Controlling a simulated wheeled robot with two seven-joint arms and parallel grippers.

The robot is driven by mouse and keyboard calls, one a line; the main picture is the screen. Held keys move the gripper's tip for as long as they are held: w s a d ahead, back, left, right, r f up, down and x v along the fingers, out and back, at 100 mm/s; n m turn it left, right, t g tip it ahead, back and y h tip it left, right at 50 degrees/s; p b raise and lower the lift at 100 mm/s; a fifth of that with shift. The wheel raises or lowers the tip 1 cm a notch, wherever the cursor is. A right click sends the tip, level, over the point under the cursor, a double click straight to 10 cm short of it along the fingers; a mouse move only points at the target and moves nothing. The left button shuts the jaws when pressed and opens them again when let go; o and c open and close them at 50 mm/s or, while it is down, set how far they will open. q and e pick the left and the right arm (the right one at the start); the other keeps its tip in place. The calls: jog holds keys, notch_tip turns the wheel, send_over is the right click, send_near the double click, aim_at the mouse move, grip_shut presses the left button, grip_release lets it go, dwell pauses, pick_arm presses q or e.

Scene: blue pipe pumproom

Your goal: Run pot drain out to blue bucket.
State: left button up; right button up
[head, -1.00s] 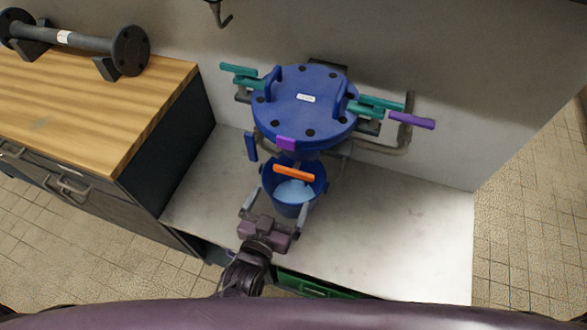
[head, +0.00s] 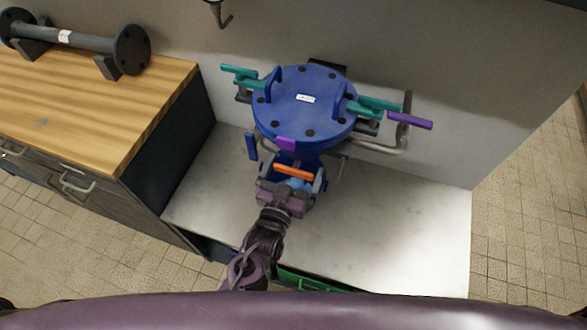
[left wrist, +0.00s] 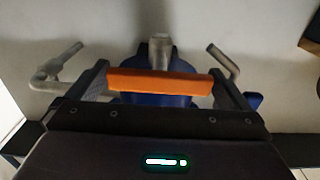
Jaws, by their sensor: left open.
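The blue pot (head: 310,120), with a bolted round lid, stands above the pale counter against the wall. An orange lever (head: 294,171) sits low at its front, below a purple tab. The blue bucket is below the lever, mostly hidden behind my left gripper; a bit of its light-blue inside (head: 299,184) shows. My left gripper (head: 292,182) is open, its fingers at either end of the orange lever. In the left wrist view the lever (left wrist: 160,83) spans the gap between the fingers (left wrist: 160,72); contact cannot be told. My right gripper is not in view.
Teal handles (head: 240,72) and a purple handle (head: 410,121) stick out from the pot's sides. A blue lever (head: 251,146) hangs at its left. A wooden worktop (head: 120,120) with a flanged pipe (head: 80,40) stands left. The counter's right part (head: 410,220) is clear.

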aim_at(293, 174)
pick_arm(q)
jog(key=c, duration=0.7)
jog(key=shift+n+p, duration=0.35)
jog(key=shift+n, duration=1.05)
jog(key=o, duration=0.7)
jog(key=shift+s+a, duration=0.1)
jog(key=shift+s, duration=0.05)
jog(key=b+v, duration=0.1)
jog(key=v, duration=0.6)
jog(key=shift+s, duration=0.25)
